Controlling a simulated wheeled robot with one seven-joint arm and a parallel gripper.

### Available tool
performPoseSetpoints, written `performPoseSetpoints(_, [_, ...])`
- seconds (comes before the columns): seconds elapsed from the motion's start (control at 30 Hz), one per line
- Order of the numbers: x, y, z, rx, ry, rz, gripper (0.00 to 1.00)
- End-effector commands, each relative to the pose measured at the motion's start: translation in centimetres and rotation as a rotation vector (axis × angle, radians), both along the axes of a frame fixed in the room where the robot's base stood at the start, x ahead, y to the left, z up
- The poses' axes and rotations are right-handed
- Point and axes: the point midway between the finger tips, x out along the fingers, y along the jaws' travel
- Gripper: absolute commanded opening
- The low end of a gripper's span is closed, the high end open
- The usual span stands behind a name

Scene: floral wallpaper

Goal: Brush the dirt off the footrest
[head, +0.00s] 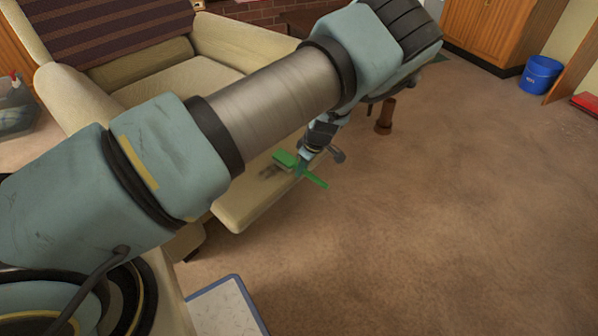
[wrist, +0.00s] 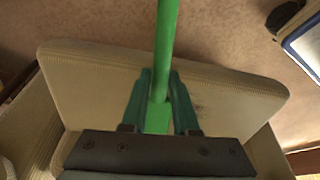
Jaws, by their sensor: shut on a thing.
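The footrest (head: 240,203) is a cream ribbed pad at the front of the armchair. It also fills much of the wrist view (wrist: 95,80). Dark dirt shows on it in the head view (head: 268,172), and a dark patch shows right of my fingers in the wrist view (wrist: 199,104). My gripper (head: 303,165) is over the footrest, shut on the green handle of a brush (head: 316,179). The handle also shows between my fingers in the wrist view (wrist: 166,45). The brush's green head (head: 284,158) is by the dirt; I cannot tell whether its bristles touch the pad.
The armchair (head: 190,75) with a striped blanket (head: 110,30) stands behind the footrest. A blue-edged white board (head: 226,308) lies in front. A blue bucket (head: 541,75) stands by the wooden cabinet (head: 500,30). The carpet to the right is clear.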

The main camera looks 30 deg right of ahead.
Motion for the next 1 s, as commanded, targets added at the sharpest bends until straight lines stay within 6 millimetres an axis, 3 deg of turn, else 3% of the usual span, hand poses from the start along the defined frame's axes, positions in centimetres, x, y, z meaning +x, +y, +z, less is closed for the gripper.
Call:
performPoseSetpoints(0.8, [1.5,-5.0,-0.2,-0.001,0.0,-0.001,0.0])
performPoseSetpoints(1.0, [1.6,-5.2,0.1,0.0,0.0,0.0,0.0])
